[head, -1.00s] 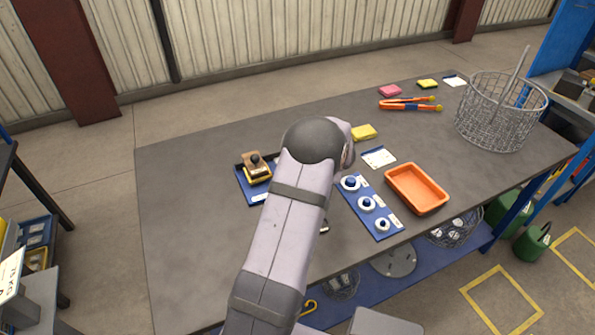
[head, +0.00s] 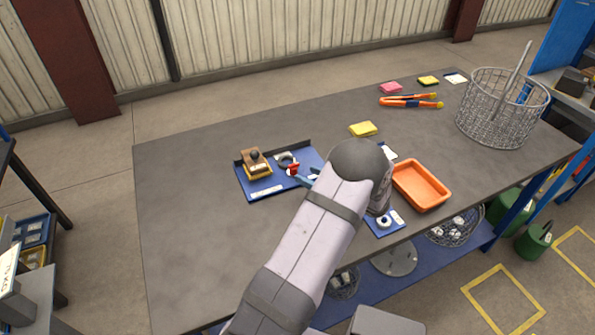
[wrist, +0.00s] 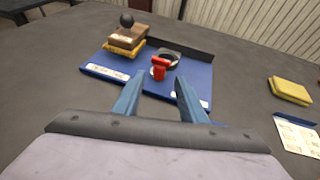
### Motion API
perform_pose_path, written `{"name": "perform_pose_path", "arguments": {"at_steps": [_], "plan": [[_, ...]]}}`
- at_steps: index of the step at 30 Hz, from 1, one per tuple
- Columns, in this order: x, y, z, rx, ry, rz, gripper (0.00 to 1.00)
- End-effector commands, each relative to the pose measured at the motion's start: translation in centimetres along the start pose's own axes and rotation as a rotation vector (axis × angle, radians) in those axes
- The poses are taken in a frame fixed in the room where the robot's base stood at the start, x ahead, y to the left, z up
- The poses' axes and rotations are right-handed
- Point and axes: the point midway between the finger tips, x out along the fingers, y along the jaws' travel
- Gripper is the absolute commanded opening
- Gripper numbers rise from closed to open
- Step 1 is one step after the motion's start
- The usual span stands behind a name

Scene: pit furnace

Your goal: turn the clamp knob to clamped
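The red clamp knob (head: 292,169) stands on the blue tray (head: 270,189), in front of a dark grey ring on a pale base. In the wrist view the red knob (wrist: 159,68) is just beyond my fingertips, near the middle, on the blue tray (wrist: 196,76). My gripper (wrist: 158,82) is open, its two blue fingers apart with nothing between them. The gap between fingers and knob is hard to judge.
A wooden block with a black ball (head: 253,161) sits on a yellow base at the tray's left. An orange bin (head: 421,186), a yellow pad (head: 363,129) and a wire basket (head: 501,110) stand to the right. The table's left side is clear.

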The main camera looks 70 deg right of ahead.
Motion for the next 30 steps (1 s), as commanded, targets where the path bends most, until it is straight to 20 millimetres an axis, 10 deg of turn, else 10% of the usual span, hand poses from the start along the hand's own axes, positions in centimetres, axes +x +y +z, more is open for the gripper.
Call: {"name": "perform_pose_path", "arguments": {"at_steps": [15, 27, 30], "plan": [[5.9, 0.1, 0.1, -0.002, 0.002, 0.002, 0.38], [6.5, 0.0, 0.0, -0.002, 0.002, 0.000, 0.38], [6.5, 0.0, 0.0, -0.002, 0.002, 0.000, 0.15]]}}
